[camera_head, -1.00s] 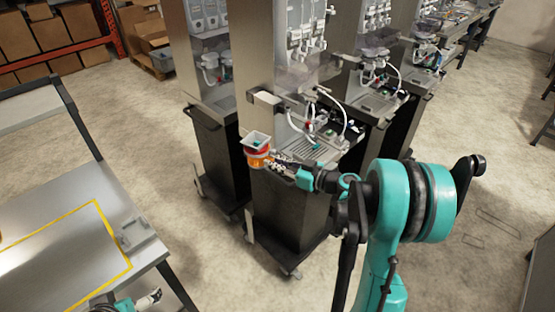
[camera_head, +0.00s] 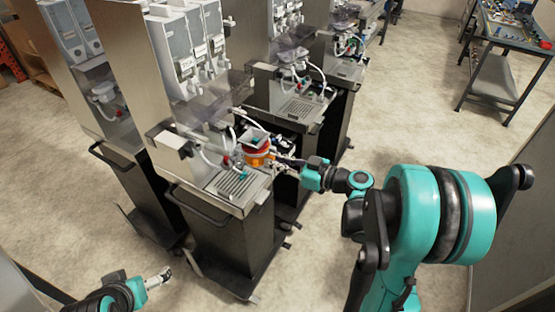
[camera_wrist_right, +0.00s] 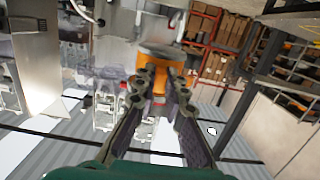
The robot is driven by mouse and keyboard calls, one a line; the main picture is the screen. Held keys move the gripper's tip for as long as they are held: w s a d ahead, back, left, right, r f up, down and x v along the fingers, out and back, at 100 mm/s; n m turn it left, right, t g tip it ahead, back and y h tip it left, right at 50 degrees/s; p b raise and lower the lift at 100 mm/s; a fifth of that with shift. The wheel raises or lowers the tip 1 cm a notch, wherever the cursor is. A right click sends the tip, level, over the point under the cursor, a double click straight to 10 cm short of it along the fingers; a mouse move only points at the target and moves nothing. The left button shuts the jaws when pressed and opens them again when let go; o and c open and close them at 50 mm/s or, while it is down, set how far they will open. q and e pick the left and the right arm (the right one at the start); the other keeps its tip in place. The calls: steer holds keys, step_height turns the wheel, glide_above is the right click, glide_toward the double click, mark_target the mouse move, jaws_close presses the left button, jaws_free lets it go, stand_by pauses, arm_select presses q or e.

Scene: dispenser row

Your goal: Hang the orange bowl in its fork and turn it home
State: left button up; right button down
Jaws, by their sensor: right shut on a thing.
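The orange bowl (camera_head: 257,161) is in my right gripper (camera_head: 273,161) beside the right edge of the nearest dispenser's drip tray (camera_head: 234,184). A red and pale upper part with a teal patch inside sits on top of the bowl. In the right wrist view, the orange bowl (camera_wrist_right: 160,50) lies at the tips of the right gripper (camera_wrist_right: 160,72), whose fingers are closed on it. I cannot pick out the fork clearly among the white hoses and red parts above the drip tray. My left gripper (camera_head: 158,278) is low at the left and empty; its opening is too small to judge.
More dispensers stand behind, with a drip tray (camera_head: 302,110) on the one to the right. A workbench (camera_head: 505,60) with small parts stands at the far right. The nearest dispenser has a dark front handle (camera_head: 190,208). Open floor lies right of the row.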

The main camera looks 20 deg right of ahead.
steer(key=shift+w+a, duration=0.5)
steer(key=shift+a, duration=0.1)
steer(key=shift+r+p+x, duration=0.15)
steer(key=shift+r+x, duration=0.1)
steer(key=shift+x, duration=1.55)
steer(key=shift+r+p+x, duration=0.15)
steer(key=shift+r+x, duration=0.05)
steer(key=shift+x, duration=1.55)
steer(key=shift+w, duration=0.15)
steer(key=shift+w+a, duration=0.1)
steer(key=shift+r+b+x, duration=0.1)
steer(key=shift+b+x, duration=0.15)
steer(key=shift+x, duration=0.65)
steer(key=shift+r+b+x, duration=0.15)
steer(key=shift+b+x, duration=0.05)
steer(key=shift+x, duration=0.7)
steer(key=shift+w, duration=0.1)
steer(key=shift+x, duration=1.45)
steer(key=shift+w+a+r, duration=0.1)
steer(key=shift+a, duration=0.05)
